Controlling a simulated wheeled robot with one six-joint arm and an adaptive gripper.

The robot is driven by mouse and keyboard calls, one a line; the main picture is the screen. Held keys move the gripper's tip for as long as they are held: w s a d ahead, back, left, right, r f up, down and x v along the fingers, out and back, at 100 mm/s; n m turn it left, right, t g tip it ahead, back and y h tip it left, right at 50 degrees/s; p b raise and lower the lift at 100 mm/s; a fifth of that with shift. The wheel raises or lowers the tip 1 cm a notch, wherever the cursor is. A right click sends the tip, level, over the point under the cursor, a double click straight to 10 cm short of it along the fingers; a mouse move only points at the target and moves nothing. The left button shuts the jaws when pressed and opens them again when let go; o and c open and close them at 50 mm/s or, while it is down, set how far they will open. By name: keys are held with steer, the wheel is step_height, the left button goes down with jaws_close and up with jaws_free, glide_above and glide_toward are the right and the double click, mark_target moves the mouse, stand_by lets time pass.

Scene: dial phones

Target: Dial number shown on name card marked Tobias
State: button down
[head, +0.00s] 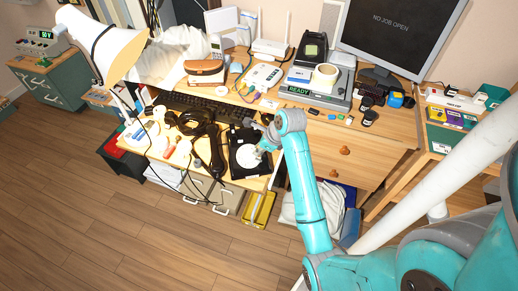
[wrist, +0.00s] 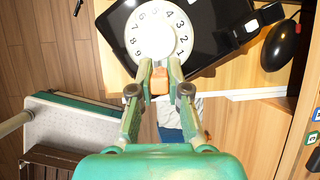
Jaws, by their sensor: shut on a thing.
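A black dial phone (head: 240,163) with a round white dial (head: 248,155) sits at the desk's front edge. In the wrist view the dial (wrist: 152,22) shows digits around its rim and a plain centre. My gripper (head: 268,146) is at the dial's right side in the head view. In the wrist view my gripper (wrist: 160,72) is shut on a small orange block (wrist: 160,82), its fingertips overlapping the dial's lower rim. Whether anything touches the dial I cannot tell. I cannot make out a name card marked Tobias.
A black handset (head: 215,155) lies left of the phone. A keyboard (head: 195,105), a lamp (head: 110,45), a monitor (head: 400,30) and a device reading READY (head: 320,95) crowd the desk. A black mouse (wrist: 282,45) lies right of the phone. Open floor (head: 110,210) lies in front.

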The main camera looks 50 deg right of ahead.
steer(key=shift+r, duration=0.1)
step_height(320, 180, up, 6)
steer(key=s+a, duration=0.1)
steer(key=s, duration=0.1)
steer(key=shift+a, duration=0.4)
steer(key=shift+s, duration=0.1)
stand_by(1.3)
